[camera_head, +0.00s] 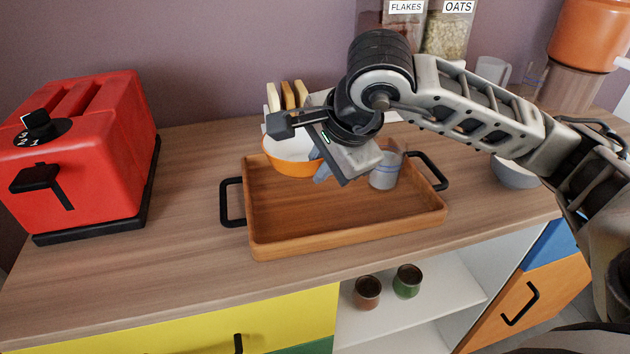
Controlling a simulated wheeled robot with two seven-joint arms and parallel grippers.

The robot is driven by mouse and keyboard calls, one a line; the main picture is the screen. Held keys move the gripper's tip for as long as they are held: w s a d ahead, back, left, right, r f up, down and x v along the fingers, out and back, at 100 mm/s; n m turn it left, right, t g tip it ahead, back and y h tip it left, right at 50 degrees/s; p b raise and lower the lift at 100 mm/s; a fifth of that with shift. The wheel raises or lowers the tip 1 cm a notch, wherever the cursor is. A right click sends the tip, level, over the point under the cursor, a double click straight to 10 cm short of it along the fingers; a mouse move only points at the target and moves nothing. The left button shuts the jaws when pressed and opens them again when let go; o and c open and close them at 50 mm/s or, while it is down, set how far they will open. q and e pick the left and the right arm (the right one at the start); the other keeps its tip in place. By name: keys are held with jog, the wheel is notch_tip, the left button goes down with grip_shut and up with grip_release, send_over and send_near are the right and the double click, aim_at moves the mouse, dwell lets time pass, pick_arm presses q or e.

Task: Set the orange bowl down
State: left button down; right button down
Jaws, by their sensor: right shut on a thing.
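The orange bowl (283,163), white inside, shows at the back left of the wooden tray (345,235). My right gripper (318,165) comes in from the right and is shut on the bowl's right side. The gripper and wrist hide the right part of the bowl. I cannot tell whether the bowl's base touches the tray. A grey cup (385,174) stands in the back right of the tray, close beside the gripper. My left gripper is not in view.
A red toaster (80,150) stands at the left. Toast slices (288,96) stand in a rack behind the bowl. A grey bowl (514,174) is right of the tray. Jars (447,35) stand at the back. The tray's front half is clear.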

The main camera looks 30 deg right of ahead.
aim_at(308, 197)
jog(key=shift+w+a+f, duration=0.1)
jog(key=shift+w+f, duration=0.1)
jog(key=f, duration=0.3)
jog(key=shift+w+f, duration=0.3)
jog(key=shift+f, duration=0.05)
jog(key=shift+a, duration=0.1)
jog(key=shift+f, duration=0.25)
jog(key=c, duration=1.8)
grip_release()
